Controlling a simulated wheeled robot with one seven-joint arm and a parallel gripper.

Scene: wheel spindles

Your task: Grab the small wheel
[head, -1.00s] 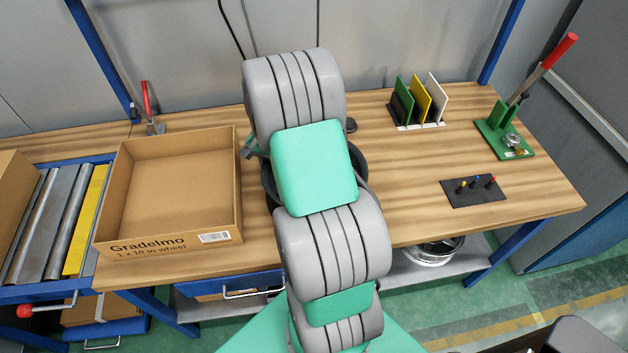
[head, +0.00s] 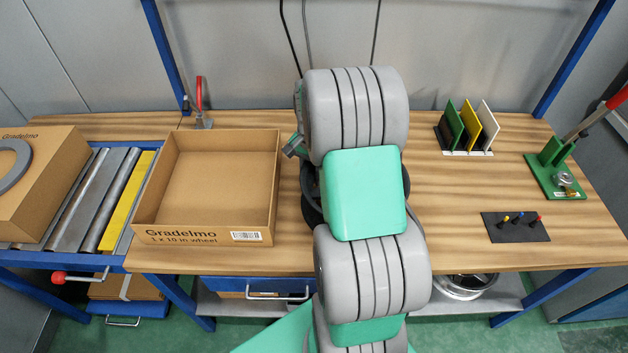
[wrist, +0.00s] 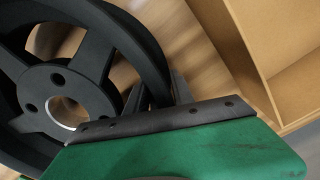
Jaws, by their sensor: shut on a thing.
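A black spoked wheel (wrist: 110,45) fills the left of the wrist view, with a round hub hole and several bolt holes. My gripper (wrist: 157,95) is at its rim on the side toward the box, shut on that rim. I cannot tell whether the wheel still touches the table.
An open, empty cardboard box (head: 205,238) stands left of my arm, with a roller conveyor (head: 80,205) and another box (head: 45,190) farther left. A plate rack (head: 468,150), a dark pin block (head: 515,228) and a green lever press (head: 555,180) stand right. A silver wheel (head: 465,286) lies below.

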